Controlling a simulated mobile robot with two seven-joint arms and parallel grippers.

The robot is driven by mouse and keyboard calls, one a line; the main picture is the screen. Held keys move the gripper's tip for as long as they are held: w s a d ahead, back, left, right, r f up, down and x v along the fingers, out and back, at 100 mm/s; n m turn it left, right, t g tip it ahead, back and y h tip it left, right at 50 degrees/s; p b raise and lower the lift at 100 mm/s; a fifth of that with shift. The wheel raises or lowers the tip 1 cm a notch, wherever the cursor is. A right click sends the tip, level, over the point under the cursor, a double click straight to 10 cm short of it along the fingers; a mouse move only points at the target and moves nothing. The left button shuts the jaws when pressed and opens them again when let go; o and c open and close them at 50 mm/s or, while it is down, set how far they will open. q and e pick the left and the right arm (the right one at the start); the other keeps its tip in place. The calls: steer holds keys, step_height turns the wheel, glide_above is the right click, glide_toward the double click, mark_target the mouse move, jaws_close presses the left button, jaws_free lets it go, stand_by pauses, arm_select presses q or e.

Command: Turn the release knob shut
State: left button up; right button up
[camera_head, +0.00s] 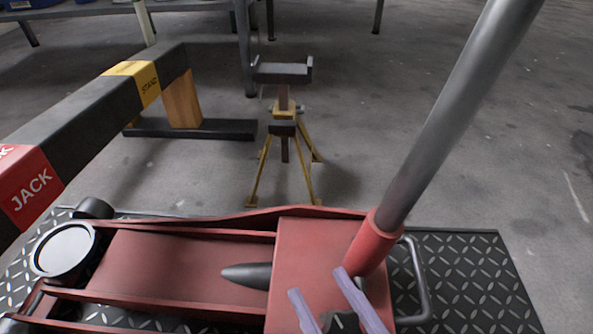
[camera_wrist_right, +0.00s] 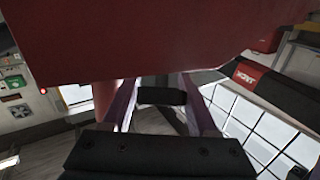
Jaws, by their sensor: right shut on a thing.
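The red floor jack (camera_head: 175,265) lies across the lower part of the head view, with a grey handle (camera_head: 450,110) rising from its red socket to the upper right. The black release knob (camera_head: 345,322) shows at the bottom edge, partly cut off, between the purple fingers of my right gripper (camera_head: 317,283). In the right wrist view the gripper (camera_wrist_right: 160,85) is shut on the dark knob (camera_wrist_right: 162,97), below the jack's red body (camera_wrist_right: 160,40). The knob's turn angle cannot be read. My left gripper is not in view.
The jack rests on a diamond-plate mat (camera_head: 470,275). A yellow jack stand (camera_head: 284,125) stands behind it. A dark beam (camera_head: 100,105) with a red JACK label and a yellow label runs along the left. A side handle (camera_head: 418,285) sits close right of my gripper. Floor at right is clear.

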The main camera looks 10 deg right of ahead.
mark_target(345, 333)
steer(key=o, duration=1.4)
steer(key=shift+c, duration=0.2)
steer(key=v, duration=0.9)
steer(key=shift+p, duration=0.35)
steer(key=shift+s+d, duration=0.15)
steer(key=shift+s, duration=0.35)
steer(key=shift+r, duration=0.1)
